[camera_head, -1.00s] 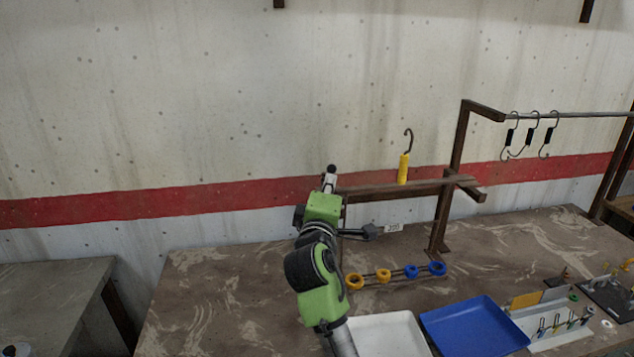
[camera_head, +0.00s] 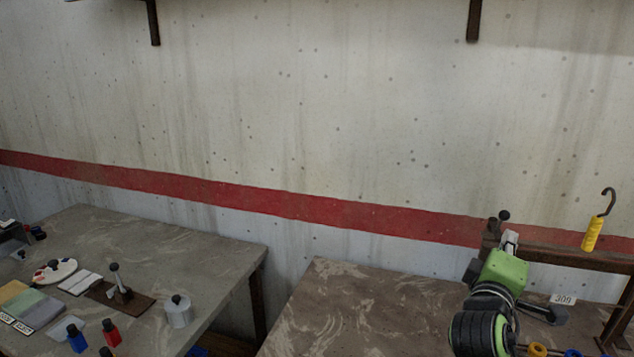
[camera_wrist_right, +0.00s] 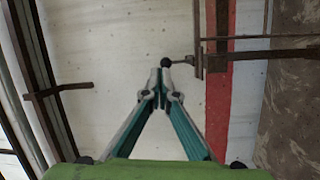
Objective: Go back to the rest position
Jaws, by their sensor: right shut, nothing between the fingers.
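My right gripper (camera_head: 509,240) comes up from below at the right of the head view, beside the left end of the rack's lower rail (camera_head: 560,250). In the right wrist view the right gripper's fingers (camera_wrist_right: 161,78) meet at the tips, shut and empty. A black ball knob (camera_wrist_right: 166,62) on a short rod from the rack shows at the fingertips; I cannot tell whether they touch. In the head view the knob (camera_head: 504,215) shows just above the fingers. My left gripper is not in view.
A yellow-handled hook (camera_head: 593,232) stands on the rail to the right. A label reading 300 (camera_head: 563,299) is near my right arm. A left table (camera_head: 210,250) holds a silver canister (camera_head: 178,311) and several small items. The brown bench's left part (camera_head: 330,300) is clear.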

